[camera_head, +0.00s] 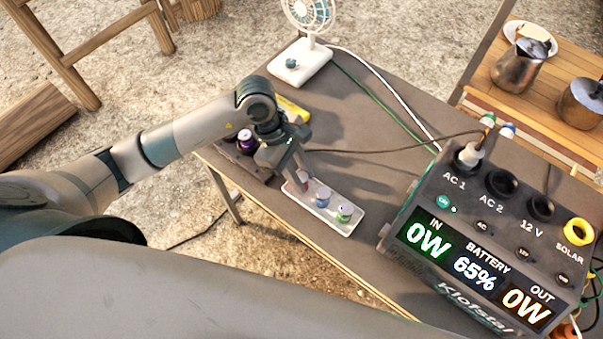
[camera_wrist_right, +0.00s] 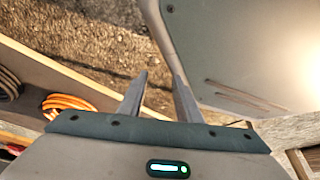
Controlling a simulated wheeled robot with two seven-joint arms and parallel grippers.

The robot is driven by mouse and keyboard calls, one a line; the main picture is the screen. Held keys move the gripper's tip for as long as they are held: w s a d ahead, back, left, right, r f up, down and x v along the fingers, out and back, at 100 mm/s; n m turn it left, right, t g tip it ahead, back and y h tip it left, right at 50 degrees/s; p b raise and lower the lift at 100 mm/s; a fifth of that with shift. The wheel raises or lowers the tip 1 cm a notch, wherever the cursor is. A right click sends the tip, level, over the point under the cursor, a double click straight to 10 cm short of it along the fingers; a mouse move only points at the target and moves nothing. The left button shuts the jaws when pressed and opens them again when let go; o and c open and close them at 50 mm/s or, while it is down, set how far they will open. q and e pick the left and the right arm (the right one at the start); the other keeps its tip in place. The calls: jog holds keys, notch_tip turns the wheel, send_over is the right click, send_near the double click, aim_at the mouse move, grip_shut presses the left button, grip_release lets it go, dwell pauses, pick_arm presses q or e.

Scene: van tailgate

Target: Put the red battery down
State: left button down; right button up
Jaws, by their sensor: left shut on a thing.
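The red battery (camera_head: 304,176) stands at the far left end of a white tray (camera_head: 288,192), partly hidden by my fingers. My left gripper (camera_head: 298,178) points down and is shut on it. Whether its base touches the tray floor I cannot tell.
A purple-topped battery (camera_head: 246,141) stands behind my left wrist, near a yellow object (camera_head: 292,109). A white fan (camera_head: 302,62) stands at the far corner. A large power station (camera_head: 487,235) is on the right. Cables cross the grey table (camera_head: 370,130).

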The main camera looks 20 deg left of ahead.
pick_arm(q)
jog(key=shift+f, duration=0.1)
jog(key=c, duration=1.5)
grip_release()
jog(key=shift+o, duration=0.2)
pick_arm(e)
jog(key=shift+w+a+r, duration=0.15)
jog(key=shift+a, duration=0.15)
pick_arm(q)
jog(key=shift+r, duration=0.2)
jog(key=shift+v, duration=0.95)
jog(key=b+v, duration=0.2)
jog(key=v, duration=0.8)
pick_arm(e)
jog(key=w+a+r+t, duration=0.2)
jog(key=w, duration=0.5)
jog(key=shift+a+y, duration=0.35)
jog(key=shift+y, duration=0.05)
